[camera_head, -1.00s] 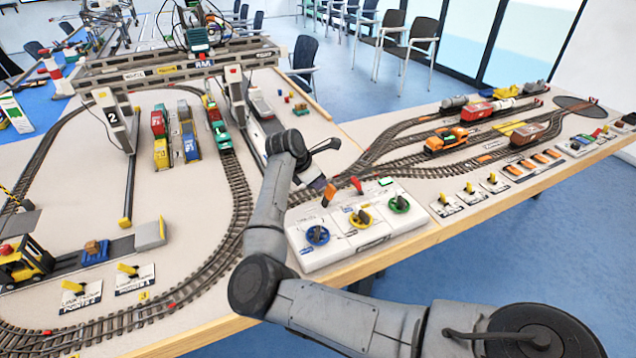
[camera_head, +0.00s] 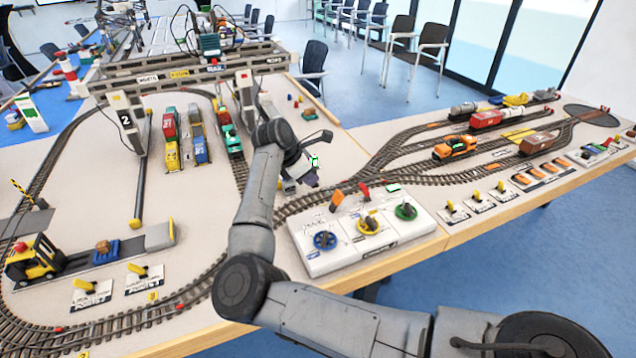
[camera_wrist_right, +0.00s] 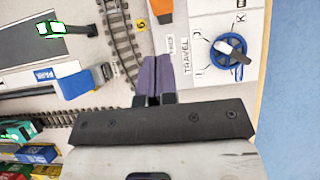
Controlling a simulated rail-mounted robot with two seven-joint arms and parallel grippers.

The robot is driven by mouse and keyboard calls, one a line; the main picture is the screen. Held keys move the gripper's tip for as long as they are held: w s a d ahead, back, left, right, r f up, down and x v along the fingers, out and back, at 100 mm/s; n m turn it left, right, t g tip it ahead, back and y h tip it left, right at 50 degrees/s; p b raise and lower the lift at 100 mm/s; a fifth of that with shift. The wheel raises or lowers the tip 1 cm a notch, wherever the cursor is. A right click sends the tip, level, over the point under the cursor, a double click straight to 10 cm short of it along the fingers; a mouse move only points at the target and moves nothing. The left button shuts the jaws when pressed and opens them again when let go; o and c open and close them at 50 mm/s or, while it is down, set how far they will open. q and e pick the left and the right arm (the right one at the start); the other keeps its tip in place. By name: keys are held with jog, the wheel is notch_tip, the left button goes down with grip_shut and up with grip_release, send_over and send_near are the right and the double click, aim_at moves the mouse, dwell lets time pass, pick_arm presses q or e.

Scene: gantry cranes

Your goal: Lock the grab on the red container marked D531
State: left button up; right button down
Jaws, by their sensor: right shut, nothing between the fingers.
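The gantry crane (camera_head: 150,83) spans the table at the back left, with a dark trolley (camera_head: 210,45) on top. I cannot make out its grab. A red container (camera_head: 169,122) stands under it, behind a yellow one; I cannot read D531 on it. The white control box (camera_head: 320,262) has blue, yellow and green knobs, an orange lever (camera_head: 337,200) and a red lever (camera_head: 364,190). My right gripper (camera_head: 312,180) is shut and empty, left of and apart from the orange lever. Its purple fingers (camera_wrist_right: 156,75) point at the table beside the orange lever's edge (camera_wrist_right: 161,8).
The blue knob (camera_wrist_right: 230,50), marked TRAVEL, is right of the fingers in the wrist view. Curved track (camera_head: 235,190) runs left of the control box. A toy forklift (camera_head: 38,258) stands at the left. A red wagon (camera_head: 484,119) is on the right-hand tracks.

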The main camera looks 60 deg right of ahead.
jog(key=d+p+v, duration=0.1)
jog(key=v, duration=0.5)
jog(key=shift+s+r, duration=0.2)
jog(key=shift+r, duration=0.55)
jog(key=c, duration=1.8)
grip_release()
jog(key=shift+a, duration=0.1)
jog(key=shift+c, duration=0.2)
